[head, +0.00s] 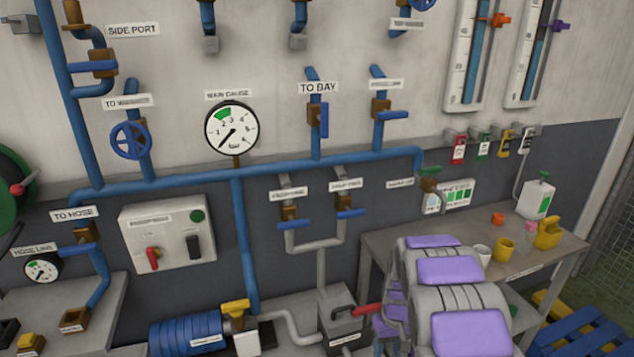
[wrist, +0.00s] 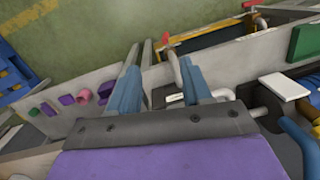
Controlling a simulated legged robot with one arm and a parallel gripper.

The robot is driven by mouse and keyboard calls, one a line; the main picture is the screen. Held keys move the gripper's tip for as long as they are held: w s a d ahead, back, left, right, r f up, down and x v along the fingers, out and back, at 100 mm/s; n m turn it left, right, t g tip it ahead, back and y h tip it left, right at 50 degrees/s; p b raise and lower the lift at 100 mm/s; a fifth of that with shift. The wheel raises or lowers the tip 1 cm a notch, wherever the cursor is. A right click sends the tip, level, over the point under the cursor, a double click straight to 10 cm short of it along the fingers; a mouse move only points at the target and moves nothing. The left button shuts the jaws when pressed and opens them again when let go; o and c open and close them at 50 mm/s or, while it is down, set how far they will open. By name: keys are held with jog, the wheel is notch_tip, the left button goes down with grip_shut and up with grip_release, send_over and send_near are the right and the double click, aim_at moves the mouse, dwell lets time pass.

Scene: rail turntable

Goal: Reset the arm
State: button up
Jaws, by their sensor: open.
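My arm (head: 465,290), grey with purple pads, is at the lower right of the head view, in front of the bench. In the wrist view my gripper (wrist: 160,60) shows two blue-grey fingers spread apart with nothing held between them. Behind and below the fingers are a grey surface and a green floor. In the head view I cannot make out the fingertips.
Blue pipes with valves and a main gauge (head: 231,128) line the wall. A control box (head: 166,234) hangs left of centre. A blue pallet (head: 575,325) lies at lower right.

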jog(key=s+a+r+m, duration=0.1)
jog(key=s+a+r, duration=0.2)
jog(key=s+r, duration=1.6)
jog(key=s, duration=0.8)
jog(key=s+a+r+m, duration=0.1)
jog(key=s+r, duration=0.2)
jog(key=s, duration=0.7)
jog(key=shift+a+r+g+h, duration=0.15)
jog(key=shift+a+g+h, duration=0.15)
jog(key=shift+g, duration=0.1)
jog(key=shift+s, duration=0.1)
jog(key=shift+c, duration=0.6)
jog(key=shift+a, duration=0.15)
